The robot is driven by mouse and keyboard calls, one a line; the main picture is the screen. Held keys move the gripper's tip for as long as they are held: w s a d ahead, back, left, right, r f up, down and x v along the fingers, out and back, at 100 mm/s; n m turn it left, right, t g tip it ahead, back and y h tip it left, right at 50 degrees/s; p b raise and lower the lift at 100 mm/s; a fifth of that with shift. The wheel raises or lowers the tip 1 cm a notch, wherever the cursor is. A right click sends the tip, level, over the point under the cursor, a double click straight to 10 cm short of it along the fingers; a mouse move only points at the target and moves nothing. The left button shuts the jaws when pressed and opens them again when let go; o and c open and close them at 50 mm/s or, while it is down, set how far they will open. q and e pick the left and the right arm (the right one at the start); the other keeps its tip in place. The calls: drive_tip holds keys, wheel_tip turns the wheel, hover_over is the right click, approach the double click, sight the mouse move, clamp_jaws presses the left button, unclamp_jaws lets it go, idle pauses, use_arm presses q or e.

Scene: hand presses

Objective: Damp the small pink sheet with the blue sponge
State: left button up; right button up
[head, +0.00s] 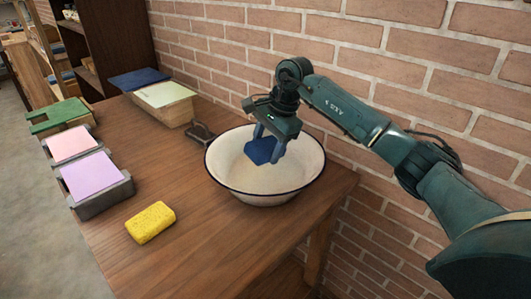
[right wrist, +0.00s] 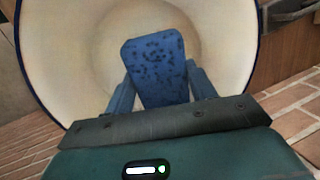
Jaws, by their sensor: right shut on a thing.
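The blue sponge (head: 262,151) is held between the fingers of my right gripper (head: 270,137), inside the mouth of the white bowl. In the right wrist view the sponge (right wrist: 157,68) shows dark pores, with the gripper's fingers (right wrist: 160,90) shut on its two sides and the bowl behind it. I cannot tell whether the sponge touches the bowl's bottom. A small pale pink sheet (head: 72,143) lies on a grey block at the table's left side, away from my right gripper. My left gripper is not in view.
The white bowl (head: 229,183) has a dark rim. A lilac sheet (head: 91,177) lies on a grey tray in front of the pink one. A yellow sponge (head: 151,222) lies near the front. Green (head: 59,114) and blue (head: 138,78) pieces stand farther back. A brick wall borders the right.

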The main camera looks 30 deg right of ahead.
sight(267, 144)
drive_tip(key=shift+r+p, duration=2.05)
drive_tip(key=shift+r, duration=1.2)
wheel_tip(267, 144, up, 4)
drive_tip(key=p, duration=0.3)
idle(0.4)
